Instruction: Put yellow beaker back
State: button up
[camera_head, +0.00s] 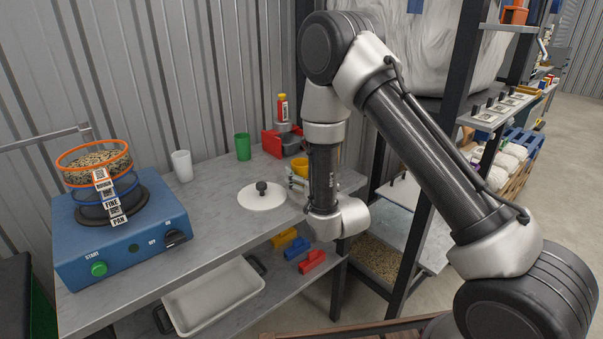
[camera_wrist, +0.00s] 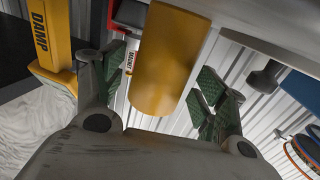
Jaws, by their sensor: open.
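The yellow beaker (camera_head: 300,166) stands on the grey bench in the head view, partly hidden behind my arm. In the wrist view the yellow beaker (camera_wrist: 165,62) fills the middle, between the two fingers of my gripper (camera_wrist: 162,82). The fingers are open, with green pads on either side of the beaker. A gap shows beside the beaker on the right; whether the left pad touches it I cannot tell. In the head view my gripper (camera_head: 298,183) is small and mostly hidden behind my wrist.
A white lid with a black knob (camera_head: 262,198) lies left of my gripper. A green cup (camera_head: 243,147) and a white cup (camera_head: 182,166) stand farther back. A red bin (camera_head: 284,143) is behind the beaker. A blue sieve shaker (camera_head: 120,232) takes the bench's left end.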

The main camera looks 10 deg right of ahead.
jog(key=v, duration=0.6)
jog(key=shift+s+d, duration=0.1)
jog(key=shift+s, duration=0.05)
